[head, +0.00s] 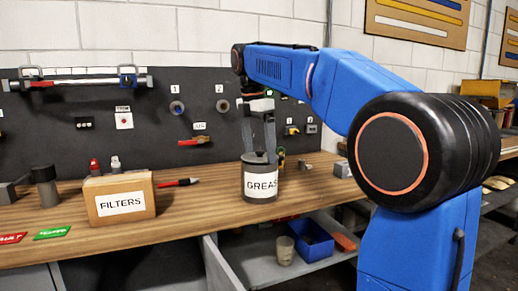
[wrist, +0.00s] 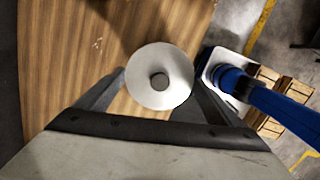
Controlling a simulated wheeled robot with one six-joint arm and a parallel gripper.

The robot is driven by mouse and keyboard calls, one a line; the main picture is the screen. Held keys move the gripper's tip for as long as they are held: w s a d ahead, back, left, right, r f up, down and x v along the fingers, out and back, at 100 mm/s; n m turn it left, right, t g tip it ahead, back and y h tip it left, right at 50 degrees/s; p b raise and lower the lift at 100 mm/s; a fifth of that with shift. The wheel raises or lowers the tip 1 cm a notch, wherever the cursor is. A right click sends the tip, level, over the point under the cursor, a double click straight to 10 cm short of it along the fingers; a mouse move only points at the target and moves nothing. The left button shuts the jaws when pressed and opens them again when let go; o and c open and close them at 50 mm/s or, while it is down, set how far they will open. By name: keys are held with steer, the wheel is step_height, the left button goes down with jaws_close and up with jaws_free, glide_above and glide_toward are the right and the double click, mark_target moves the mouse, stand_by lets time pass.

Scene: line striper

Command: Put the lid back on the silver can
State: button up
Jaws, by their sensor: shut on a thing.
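The silver can (head: 260,184), a grey cylinder with a white "GREAS…" label, stands upright on the wooden bench in the head view. My gripper (head: 260,155) points down at the can's top, its fingers at about the can's rim. In the wrist view my gripper (wrist: 160,82) has a finger on either side of a round silver lid (wrist: 145,92) with a dark knob in its middle. The lid covers the view of the can beneath. I cannot tell whether the lid is seated or slightly above the rim.
A cardboard box labelled FILTERS (head: 120,200) stands left of the can, with a red marker (head: 178,183) between them. A dark pegboard (head: 200,110) with tools rises behind. A blue bin (head: 314,245) sits on the shelf below.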

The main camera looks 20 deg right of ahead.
steer(key=o, duration=0.9)
steer(key=shift+r, duration=3.45)
jaws_close()
